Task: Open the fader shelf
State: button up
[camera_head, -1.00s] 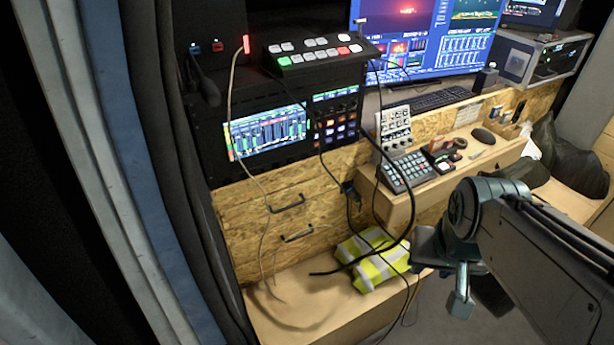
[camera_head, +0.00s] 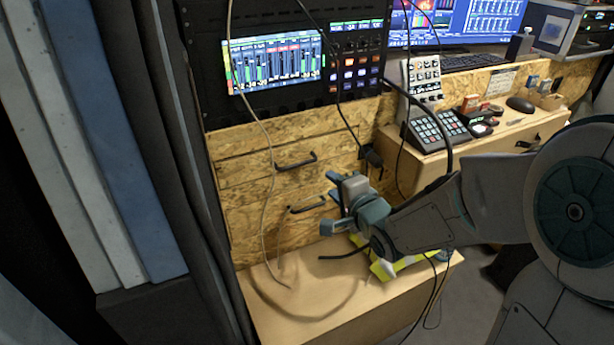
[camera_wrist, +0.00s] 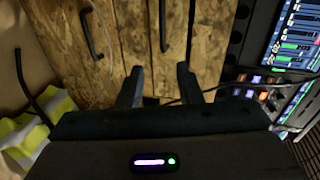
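A chipboard cabinet front has two drawers with dark bar handles, under a rack unit with a fader screen (camera_head: 275,62). The upper handle (camera_head: 296,162) is unobstructed; the lower handle (camera_head: 307,205) is close to my gripper (camera_head: 333,203) in the head view. The upper handle (camera_wrist: 164,28) and lower handle (camera_wrist: 92,35) also show in the wrist view, which is turned sideways. There my gripper (camera_wrist: 158,85) is open and empty, its fingers apart and pointing toward the drawer fronts, touching neither handle. Both drawers look shut. No label shows which one is the fader shelf.
A wooden bench ledge (camera_head: 310,305) lies below the drawers, with a yellow hi-vis vest (camera_head: 395,266) partly behind my arm. Loose cables hang before the drawer fronts, one thin one (camera_head: 272,190) left of the handles. A desk shelf with button pads (camera_head: 437,130) is at right.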

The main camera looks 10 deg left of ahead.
aim_at(303, 164)
jog(key=shift+y, duration=0.3)
jog(key=b+x, duration=0.3)
jog(key=x, duration=1.1)
jog(key=shift+s+a, duration=0.1)
jog(key=shift+a, duration=0.2)
grip_shut()
